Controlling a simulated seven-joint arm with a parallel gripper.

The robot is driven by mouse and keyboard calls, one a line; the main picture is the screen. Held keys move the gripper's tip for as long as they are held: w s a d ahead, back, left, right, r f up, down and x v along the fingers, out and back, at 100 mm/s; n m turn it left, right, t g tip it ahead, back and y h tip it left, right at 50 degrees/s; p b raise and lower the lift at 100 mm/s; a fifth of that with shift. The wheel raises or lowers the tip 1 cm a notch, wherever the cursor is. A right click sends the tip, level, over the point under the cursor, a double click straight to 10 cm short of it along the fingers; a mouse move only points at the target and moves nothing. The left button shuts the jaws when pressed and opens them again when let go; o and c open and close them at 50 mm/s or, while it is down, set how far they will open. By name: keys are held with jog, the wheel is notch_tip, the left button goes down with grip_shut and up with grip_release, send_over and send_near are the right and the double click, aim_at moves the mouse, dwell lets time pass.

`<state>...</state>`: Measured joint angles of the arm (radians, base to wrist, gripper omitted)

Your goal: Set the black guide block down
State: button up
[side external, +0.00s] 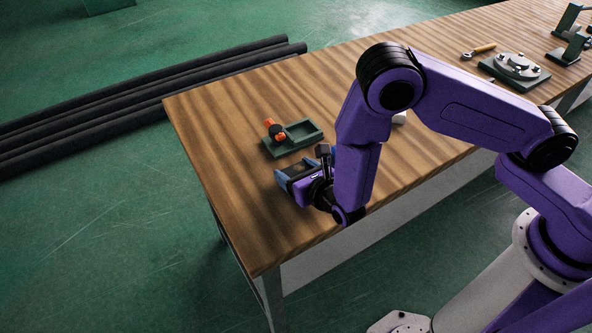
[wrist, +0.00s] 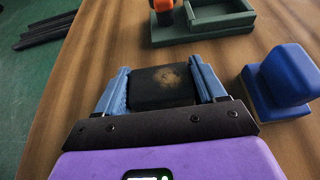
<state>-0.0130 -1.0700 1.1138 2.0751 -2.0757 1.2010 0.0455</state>
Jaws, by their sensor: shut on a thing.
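The black guide block (wrist: 163,88), with a tan worn patch on its top, sits between the two blue fingers of my gripper (wrist: 158,72) in the wrist view. The fingers are shut on its left and right sides. In the side view my gripper (side external: 291,177) is low over the near left part of the wooden table (side external: 235,190). The block is mostly hidden there by the fingers and wrist. I cannot tell whether its underside touches the tabletop.
A green fixture tray (side external: 300,134) with an orange-and-black part (side external: 274,130) lies just beyond my gripper. A blue block-shaped piece (wrist: 282,82) stands to the right in the wrist view. A round fixture (side external: 516,66) and an orange-handled tool (side external: 480,50) are farther along the table.

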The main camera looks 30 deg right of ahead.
jog(key=shift+f, duration=0.15)
jog(key=o, duration=1.1)
jog(key=shift+c, duration=0.2)
